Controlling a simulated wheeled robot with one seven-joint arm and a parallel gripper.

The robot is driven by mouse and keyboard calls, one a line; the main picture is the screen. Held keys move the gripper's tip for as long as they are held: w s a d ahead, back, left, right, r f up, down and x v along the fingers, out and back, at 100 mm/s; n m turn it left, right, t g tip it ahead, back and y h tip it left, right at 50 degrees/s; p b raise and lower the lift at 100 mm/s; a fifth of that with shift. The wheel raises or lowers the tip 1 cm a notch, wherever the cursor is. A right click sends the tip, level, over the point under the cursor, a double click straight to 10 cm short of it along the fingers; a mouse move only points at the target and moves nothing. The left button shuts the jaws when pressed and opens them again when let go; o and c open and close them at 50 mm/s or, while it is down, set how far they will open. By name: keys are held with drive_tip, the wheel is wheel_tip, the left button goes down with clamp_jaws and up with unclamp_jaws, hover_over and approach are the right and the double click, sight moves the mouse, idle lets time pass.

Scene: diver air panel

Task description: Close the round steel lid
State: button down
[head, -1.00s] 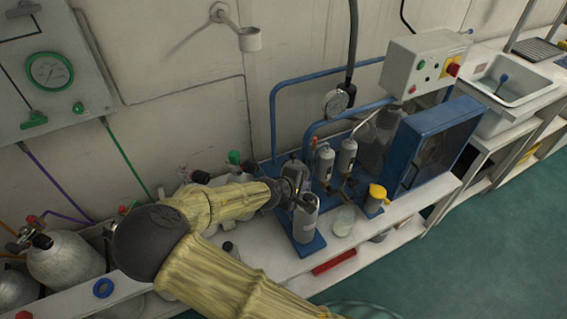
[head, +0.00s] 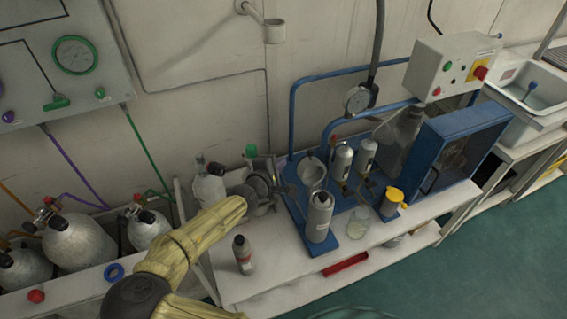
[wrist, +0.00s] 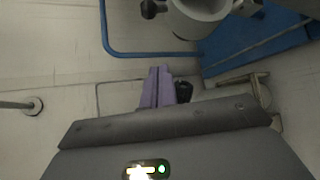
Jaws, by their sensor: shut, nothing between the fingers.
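A round grey steel housing (head: 312,174) stands on the blue panel base, just behind a grey cylinder (head: 319,217). Its round top looks open, and I cannot clearly tell the lid from the rim. In the wrist view a round steel opening (wrist: 205,10) shows at the top edge, partly cut off, with a dark knob (wrist: 151,9) to its left. My gripper (head: 284,189) is just left of the housing, apart from it as far as I can see. In the wrist view its purple fingers (wrist: 158,86) are together and empty.
A dark grey bottle (head: 243,255) stands on the bench below my wrist. A clear jar (head: 358,224) and a yellow-topped container (head: 392,203) are at the right. Blue pipes (head: 291,110) rise behind. Several steel cylinders (head: 78,242) stand at the left.

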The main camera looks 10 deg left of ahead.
sight(300, 165)
drive_tip(key=w+d, duration=0.1)
drive_tip(key=w, duration=0.1)
drive_tip(key=w+d+p, duration=0.1)
drive_tip(key=w+d, duration=0.1)
drive_tip(key=w+d+f, duration=0.1)
drive_tip(key=shift+w+d+f+p, duration=0.1)
drive_tip(key=shift+w+d+p, duration=0.2)
drive_tip(key=shift+w+d, duration=0.1)
drive_tip(key=shift+d, duration=0.2)
